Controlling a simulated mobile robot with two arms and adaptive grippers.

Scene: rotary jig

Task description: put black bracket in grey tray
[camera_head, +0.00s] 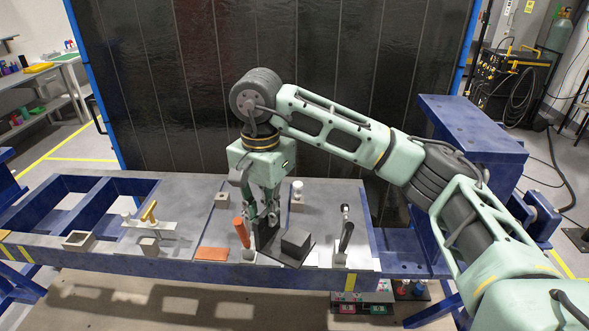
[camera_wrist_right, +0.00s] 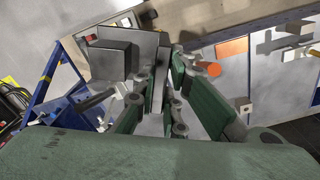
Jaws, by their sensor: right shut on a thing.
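The black bracket (camera_head: 292,246) is a dark angled piece with a plate and a raised block. My right gripper (camera_head: 264,216) points down and is shut on its upright part, over the front right of the grey work plate. In the right wrist view the bracket (camera_wrist_right: 117,58) shows between and beside the green fingers of the gripper (camera_wrist_right: 163,84). I cannot tell whether the bracket touches the plate. A small grey open-topped box (camera_head: 78,241), probably the grey tray, stands at the far left, well apart from the gripper. My left gripper is not in view.
An orange-handled clamp (camera_head: 241,233) stands just left of the bracket, and a black-handled clamp (camera_head: 346,238) to its right. A dark panel (camera_head: 250,80) rises behind the bench.

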